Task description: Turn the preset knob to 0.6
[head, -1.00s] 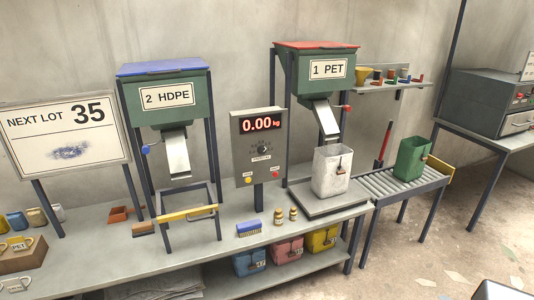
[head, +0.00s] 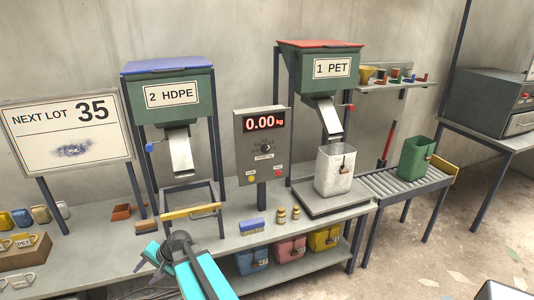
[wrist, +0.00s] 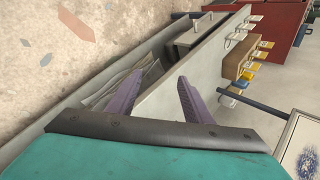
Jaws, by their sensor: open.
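The preset knob (head: 264,147) is a small dark round knob on the front of the grey control box (head: 244,166). The box stands on a post between the two hoppers, with a red 0.00 kg display (head: 263,121) above the knob. The scale marks around the knob are too small to read. My gripper (wrist: 161,74) is open and empty in the wrist view, its two purple fingers spread over the bench and floor. It is well away from the knob, which is not in the wrist view. In the head view my arm shows low, left of the box.
A yellow and a red button sit below the knob. The yellow-barred frame (head: 192,211) under the HDPE hopper (head: 171,100) stands left of the box. A white bin (head: 334,172) stands right.

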